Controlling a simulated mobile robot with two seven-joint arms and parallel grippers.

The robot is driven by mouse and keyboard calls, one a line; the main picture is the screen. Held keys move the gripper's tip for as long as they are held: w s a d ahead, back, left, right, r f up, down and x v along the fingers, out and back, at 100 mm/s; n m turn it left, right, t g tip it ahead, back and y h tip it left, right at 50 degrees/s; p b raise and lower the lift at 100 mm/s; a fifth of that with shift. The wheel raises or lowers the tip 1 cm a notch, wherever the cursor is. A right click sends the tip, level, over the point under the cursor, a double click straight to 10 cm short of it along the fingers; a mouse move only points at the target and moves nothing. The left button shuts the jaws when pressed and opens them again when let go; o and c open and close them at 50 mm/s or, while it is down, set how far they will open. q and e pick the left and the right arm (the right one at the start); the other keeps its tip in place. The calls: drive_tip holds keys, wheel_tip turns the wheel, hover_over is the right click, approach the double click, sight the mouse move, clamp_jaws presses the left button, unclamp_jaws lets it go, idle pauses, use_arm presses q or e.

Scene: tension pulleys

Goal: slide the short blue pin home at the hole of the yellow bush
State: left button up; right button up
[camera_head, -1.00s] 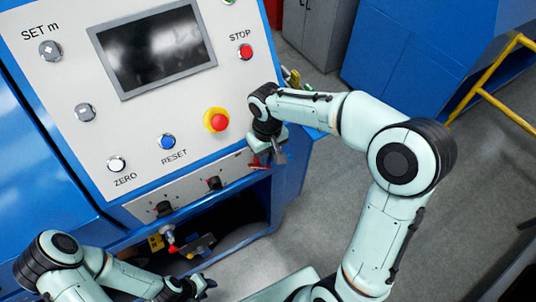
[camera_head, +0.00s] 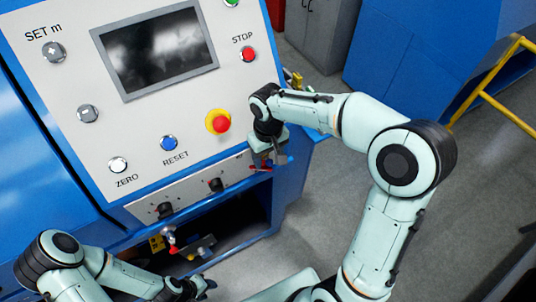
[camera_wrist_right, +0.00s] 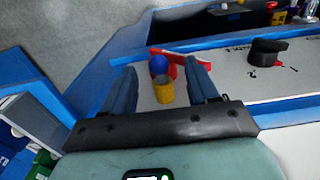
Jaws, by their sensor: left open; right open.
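My right gripper (camera_head: 277,158) is at the right end of the console's front ledge. In the right wrist view my right gripper (camera_wrist_right: 160,64) is open, with one finger on each side of the blue pin (camera_wrist_right: 158,65) and the yellow bush (camera_wrist_right: 164,92). The pin shows as a rounded blue head just beyond the bush; its shank is hidden, and I cannot tell how deep it sits. A small blue part, perhaps the pin (camera_head: 285,160), shows by the gripper in the head view. My left gripper (camera_head: 203,286) is open and apart, low in the head view.
A red bar (camera_wrist_right: 185,58) lies close behind the pin. Black knobs (camera_head: 166,210) stand on the pale lower panel. Below it is a dark open bay with small parts (camera_head: 200,246). A red-and-yellow emergency button (camera_head: 220,122) is above.

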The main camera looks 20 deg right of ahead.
drive_tip(key=shift+s, duration=0.1)
drive_tip(key=shift+r+p, duration=0.45)
drive_tip(key=shift+r, duration=2.5)
use_arm(q)
drive_tip(key=shift+w+r, duration=0.5)
drive_tip(key=shift+w, duration=0.1)
use_arm(e)
drive_tip(key=shift+r, duration=1.55)
